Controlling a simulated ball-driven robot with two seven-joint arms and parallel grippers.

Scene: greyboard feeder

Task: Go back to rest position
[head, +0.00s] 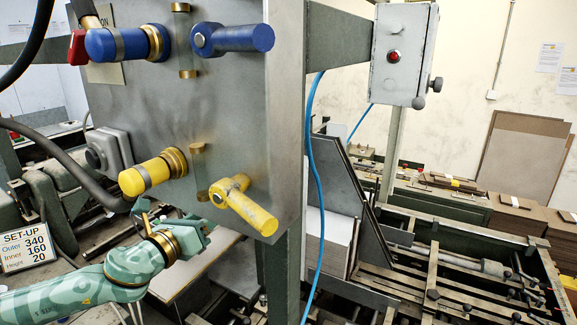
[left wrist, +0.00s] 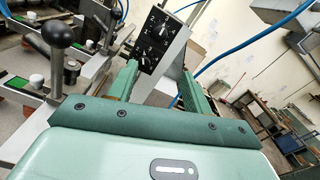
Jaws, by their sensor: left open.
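My left gripper (head: 180,232) is at the lower left in the head view, on my green arm, just below a yellow connector (head: 150,176) on the grey metal panel (head: 225,120). Its fingers also show in the left wrist view (left wrist: 160,82), apart with nothing held between them. A black dial box (left wrist: 160,48) with white numbers appears beyond the fingers there. No contact between the gripper and the panel can be made out. My right gripper is in neither view.
The panel carries a blue handle (head: 234,38), a blue connector (head: 118,43) and a yellow handle (head: 244,205). A blue cable (head: 316,170) hangs right of it. A set-up sign (head: 28,246) stands at left. A grey box with a red button (head: 402,60) is at upper right.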

